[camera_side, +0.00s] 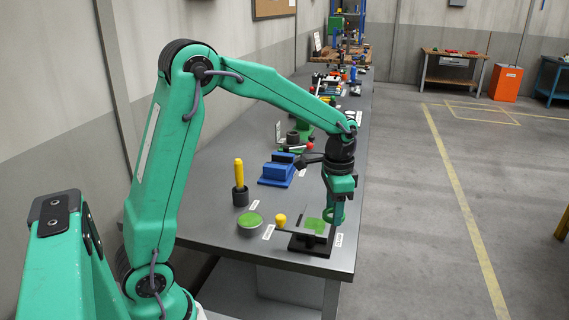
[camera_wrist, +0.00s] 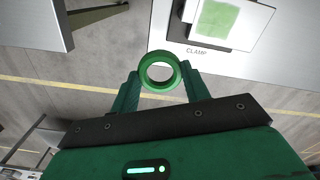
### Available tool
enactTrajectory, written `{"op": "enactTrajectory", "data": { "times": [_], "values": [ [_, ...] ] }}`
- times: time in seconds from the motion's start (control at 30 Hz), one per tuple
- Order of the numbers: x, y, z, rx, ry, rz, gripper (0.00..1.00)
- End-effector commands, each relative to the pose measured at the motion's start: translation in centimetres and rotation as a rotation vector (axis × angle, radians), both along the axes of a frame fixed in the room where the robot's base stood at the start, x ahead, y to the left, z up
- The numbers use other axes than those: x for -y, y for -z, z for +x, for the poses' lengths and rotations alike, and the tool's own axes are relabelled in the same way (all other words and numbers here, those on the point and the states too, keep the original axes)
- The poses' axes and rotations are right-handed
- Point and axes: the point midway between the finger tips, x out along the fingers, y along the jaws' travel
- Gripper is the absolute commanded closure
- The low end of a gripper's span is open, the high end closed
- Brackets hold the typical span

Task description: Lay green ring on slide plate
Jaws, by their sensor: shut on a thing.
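My gripper (camera_wrist: 159,76) is shut on the green ring (camera_wrist: 142,72), which sits between the fingertips with its open hole facing the wrist camera. In the side view the ring (camera_side: 338,213) hangs at the lower end of my gripper, above the right edge of the table. A pale plate with a green square patch (camera_wrist: 219,22), which looks like the slide plate, lies ahead and right of the ring in the wrist view. In the side view this plate (camera_side: 315,226) is just left of my gripper, on a dark base. The ring appears apart from the plate.
A label reading CLAMP (camera_wrist: 197,51) is by the plate. A yellow knob (camera_side: 281,220) and a round green-topped dish (camera_side: 249,220) stand left of it. A yellow peg in a dark holder (camera_side: 239,180) and a blue block (camera_side: 277,170) are farther back. The table edge is close on the right.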

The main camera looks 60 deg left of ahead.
Motion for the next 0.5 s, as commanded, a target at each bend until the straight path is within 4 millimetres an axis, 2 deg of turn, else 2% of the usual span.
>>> {"op": "enactTrajectory", "data": {
  "times": [0.17, 0.5],
  "values": [
    [-1.7, 1.0, 0.4, -0.002, -0.004, 0.000, 0.76],
    [-6.9, 4.3, 1.6, -0.002, -0.004, 0.000, 0.76]
  ]
}}
